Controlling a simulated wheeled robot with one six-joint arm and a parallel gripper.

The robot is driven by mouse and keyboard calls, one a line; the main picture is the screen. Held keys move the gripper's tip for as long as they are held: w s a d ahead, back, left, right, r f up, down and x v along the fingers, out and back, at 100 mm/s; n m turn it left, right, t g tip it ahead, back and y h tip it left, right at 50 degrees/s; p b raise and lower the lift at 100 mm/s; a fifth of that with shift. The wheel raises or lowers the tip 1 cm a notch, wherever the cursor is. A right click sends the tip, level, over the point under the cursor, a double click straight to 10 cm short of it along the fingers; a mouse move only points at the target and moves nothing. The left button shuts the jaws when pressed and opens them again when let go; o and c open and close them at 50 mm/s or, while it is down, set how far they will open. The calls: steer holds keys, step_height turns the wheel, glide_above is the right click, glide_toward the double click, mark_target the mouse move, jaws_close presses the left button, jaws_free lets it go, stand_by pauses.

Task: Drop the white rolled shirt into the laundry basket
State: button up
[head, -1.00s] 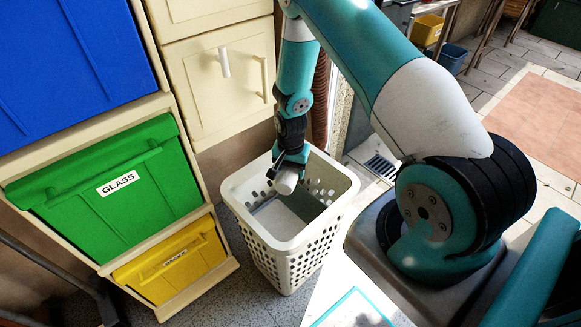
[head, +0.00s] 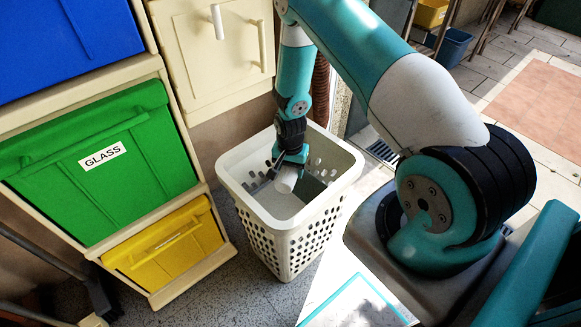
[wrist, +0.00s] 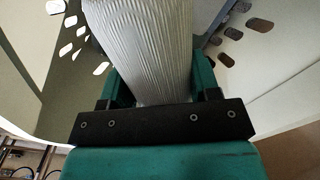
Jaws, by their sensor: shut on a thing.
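The white rolled shirt (head: 286,180) is in my gripper (head: 288,170), over the open top of the laundry basket. The basket (head: 285,233) is white with rows of holes and stands upright on the floor. The head view looks down into the basket, and the roll appears at or just below the level of its rim. In the wrist view the ribbed white shirt (wrist: 140,50) is gripped between my gripper's fingers (wrist: 155,85), with perforated basket walls (wrist: 285,60) on both sides. The shirt's far end is out of frame in the wrist view.
A shelf with a blue bin (head: 60,40), a green GLASS bin (head: 105,165) and a yellow bin (head: 168,243) stands left of the basket. A cream cabinet (head: 215,55) is behind. Tiled floor (head: 500,75) lies open at the right.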

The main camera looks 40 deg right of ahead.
stand_by(0.4)
steer(key=o, duration=1.1)
steer(key=shift+c, duration=0.2)
steer(key=shift+r, duration=0.1)
step_height(320, 180, up, 17)
steer(key=p, duration=0.2)
steer(key=shift+r, duration=0.15)
